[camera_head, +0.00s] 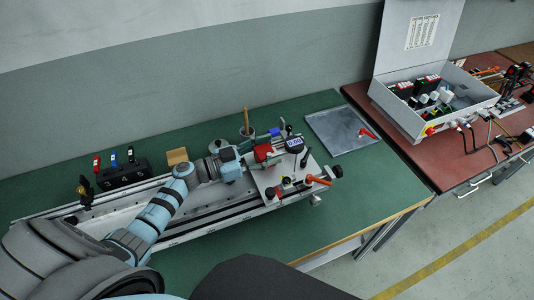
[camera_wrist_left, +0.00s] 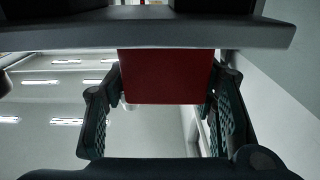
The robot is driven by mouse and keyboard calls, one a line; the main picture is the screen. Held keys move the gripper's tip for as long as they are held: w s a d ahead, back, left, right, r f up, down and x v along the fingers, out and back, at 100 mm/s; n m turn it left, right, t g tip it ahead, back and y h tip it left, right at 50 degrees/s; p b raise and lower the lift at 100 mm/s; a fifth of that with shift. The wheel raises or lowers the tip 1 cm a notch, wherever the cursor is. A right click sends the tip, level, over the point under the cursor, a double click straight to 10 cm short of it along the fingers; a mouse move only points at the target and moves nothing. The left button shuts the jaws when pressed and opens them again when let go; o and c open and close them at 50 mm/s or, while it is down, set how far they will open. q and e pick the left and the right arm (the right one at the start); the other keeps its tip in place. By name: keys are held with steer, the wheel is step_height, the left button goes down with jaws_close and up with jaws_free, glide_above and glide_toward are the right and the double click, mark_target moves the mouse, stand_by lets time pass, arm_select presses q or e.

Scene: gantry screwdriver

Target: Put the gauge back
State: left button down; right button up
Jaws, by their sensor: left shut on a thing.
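The gauge (camera_head: 295,145), a round dark dial with a blue display, is at the right end of the gantry, above the carriage plate (camera_head: 272,184). My left gripper (camera_head: 257,154) is just left of it, its fingers closed around a red block (camera_head: 263,153). In the left wrist view the red block (camera_wrist_left: 165,76) sits between the two dark fingers (camera_wrist_left: 160,110), below a wide dark grey part. Whether the red block is joined to the gauge is hidden. My right gripper is not in view.
The gantry rail (camera_head: 215,205) runs along the green bench (camera_head: 335,205). An orange-red handle (camera_head: 318,180) sticks out at the carriage's right. A grey tray (camera_head: 340,132) holds a red item (camera_head: 367,133). A black rack (camera_head: 124,174) stands left. An open case (camera_head: 433,98) is on the red table.

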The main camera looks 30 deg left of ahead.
arm_select(q)
steer(key=c, duration=0.7)
jaws_free()
